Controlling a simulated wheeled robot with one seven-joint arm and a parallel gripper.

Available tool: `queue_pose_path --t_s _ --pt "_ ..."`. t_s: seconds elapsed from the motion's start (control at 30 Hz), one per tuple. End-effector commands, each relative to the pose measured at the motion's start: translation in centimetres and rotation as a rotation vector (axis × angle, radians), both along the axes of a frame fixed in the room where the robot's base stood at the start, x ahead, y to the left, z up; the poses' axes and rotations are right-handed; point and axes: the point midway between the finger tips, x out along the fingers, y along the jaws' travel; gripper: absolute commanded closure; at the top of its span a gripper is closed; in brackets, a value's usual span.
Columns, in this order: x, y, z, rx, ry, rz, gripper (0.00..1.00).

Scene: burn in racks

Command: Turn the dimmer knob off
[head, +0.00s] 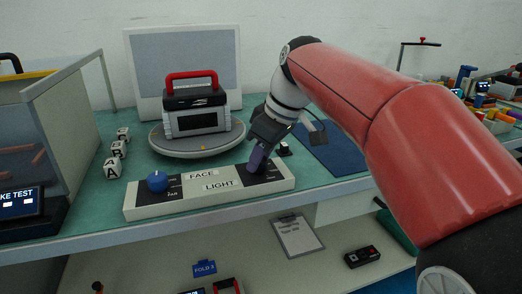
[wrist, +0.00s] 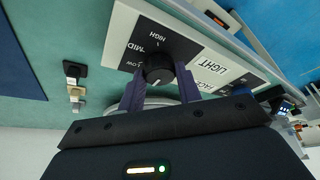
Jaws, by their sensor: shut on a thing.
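A long white control panel (head: 208,192) lies along the table's front edge, with FACE and LIGHT labels. At its right end, a round black knob (wrist: 159,68) sits on a black plate marked LOW, MID and HIGH in the wrist view. A short white line on the knob points toward the bottom of that view. My gripper (wrist: 158,80) has its two purple fingers on either side of this knob, closed on it. In the head view my gripper (head: 257,160) reaches down to the panel's right end and hides the knob. A blue knob (head: 157,181) sits at the panel's left end.
Behind the panel, a grey round turntable (head: 170,146) bears a black-and-silver device with a red handle (head: 193,103). Lettered cubes (head: 113,168) stand at left. A blue mat (head: 338,150) lies at right. A clipboard (head: 296,236) lies on the shelf below.

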Motion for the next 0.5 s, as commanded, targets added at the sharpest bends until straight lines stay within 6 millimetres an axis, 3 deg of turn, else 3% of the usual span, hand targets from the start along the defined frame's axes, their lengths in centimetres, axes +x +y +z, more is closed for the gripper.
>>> queue_pose_path --t_s 0.5 --pt "0.06 0.03 -0.01 0.0 -0.002 0.066 0.89"
